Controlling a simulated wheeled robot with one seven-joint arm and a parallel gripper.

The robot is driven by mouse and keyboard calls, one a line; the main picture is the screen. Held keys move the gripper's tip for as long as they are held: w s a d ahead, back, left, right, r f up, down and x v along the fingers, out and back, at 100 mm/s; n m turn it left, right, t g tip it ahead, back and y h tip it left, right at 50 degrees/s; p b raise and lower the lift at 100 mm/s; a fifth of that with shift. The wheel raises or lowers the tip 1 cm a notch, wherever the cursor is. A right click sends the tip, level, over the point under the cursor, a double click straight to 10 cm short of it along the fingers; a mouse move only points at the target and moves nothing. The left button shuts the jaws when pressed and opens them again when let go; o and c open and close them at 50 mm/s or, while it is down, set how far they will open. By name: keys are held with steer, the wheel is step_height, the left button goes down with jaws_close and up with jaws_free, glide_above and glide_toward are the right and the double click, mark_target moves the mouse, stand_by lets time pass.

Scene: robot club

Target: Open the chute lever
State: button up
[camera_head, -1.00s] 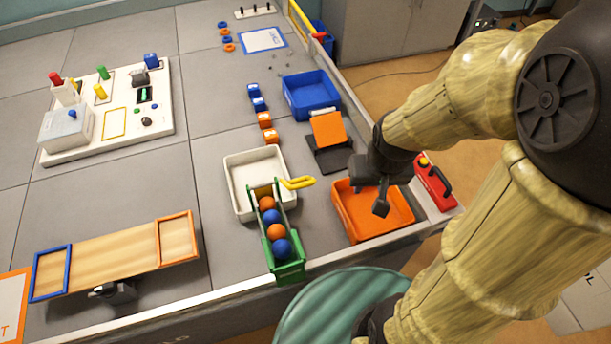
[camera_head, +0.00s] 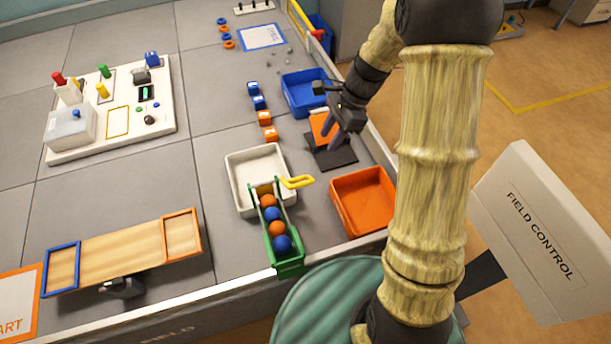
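The chute (camera_head: 285,262) is a green sloped channel near the table's front edge, holding a row of orange and blue balls. Its yellow lever (camera_head: 299,182) sticks out to the right at the upper end, by the white tray (camera_head: 235,190). My gripper (camera_head: 338,133) is above the black stand with the orange panel, up and to the right of the lever and clear of it. It holds nothing that I can see. The fingers are small and dark against the stand, so their opening is unclear.
An orange bin (camera_head: 365,200) stands right of the chute, and a blue bin (camera_head: 305,93) is farther back. Orange and blue cubes (camera_head: 264,118) line up behind the white tray. A wooden seesaw board (camera_head: 120,253) is at left front, a white panel board (camera_head: 160,120) behind it.

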mark_target(305, 182)
steer(key=p+x, duration=0.2)
steer(key=x, duration=1.5)
steer(key=shift+f, duration=0.2)
jaws_close()
